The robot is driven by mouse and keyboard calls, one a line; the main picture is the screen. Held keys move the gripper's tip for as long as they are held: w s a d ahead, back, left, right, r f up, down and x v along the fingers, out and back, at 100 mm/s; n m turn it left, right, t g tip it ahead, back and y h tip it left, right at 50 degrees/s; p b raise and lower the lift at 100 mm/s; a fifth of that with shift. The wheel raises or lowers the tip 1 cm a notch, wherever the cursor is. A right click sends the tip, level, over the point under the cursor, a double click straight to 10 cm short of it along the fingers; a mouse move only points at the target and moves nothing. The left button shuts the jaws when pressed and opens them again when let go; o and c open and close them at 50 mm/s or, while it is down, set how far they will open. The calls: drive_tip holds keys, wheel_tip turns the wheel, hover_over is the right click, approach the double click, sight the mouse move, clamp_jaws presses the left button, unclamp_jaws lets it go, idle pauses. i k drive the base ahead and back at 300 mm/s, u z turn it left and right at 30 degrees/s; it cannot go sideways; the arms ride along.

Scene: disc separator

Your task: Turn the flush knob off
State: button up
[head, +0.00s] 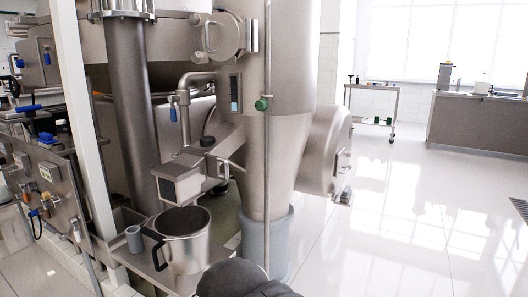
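A green knob (262,103) sits on a thin vertical pipe (267,180) in front of the large steel column. A black round knob (208,141) sits on top of a boxy steel outlet, lower and to the left. No readable label shows which of these is the flush knob, and I cannot tell the setting of either. A dark grey rounded part of my arm shows at the bottom middle edge. My gripper's fingers are not in view, and nothing of mine touches either knob.
A steel jug (182,245) with a black handle and a small grey cup (134,239) stand on a low ledge below the outlet. A control panel (50,180) is at the left. A trolley (372,112) and a counter (475,132) stand far right. White floor on the right is clear.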

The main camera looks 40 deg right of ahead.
sight(262, 104)
drive_tip(key=u, duration=2.3)
drive_tip(key=k, duration=1.1)
drive_tip(key=z, duration=1.75)
drive_tip(key=i, duration=0.5)
drive_tip(key=u, duration=0.05)
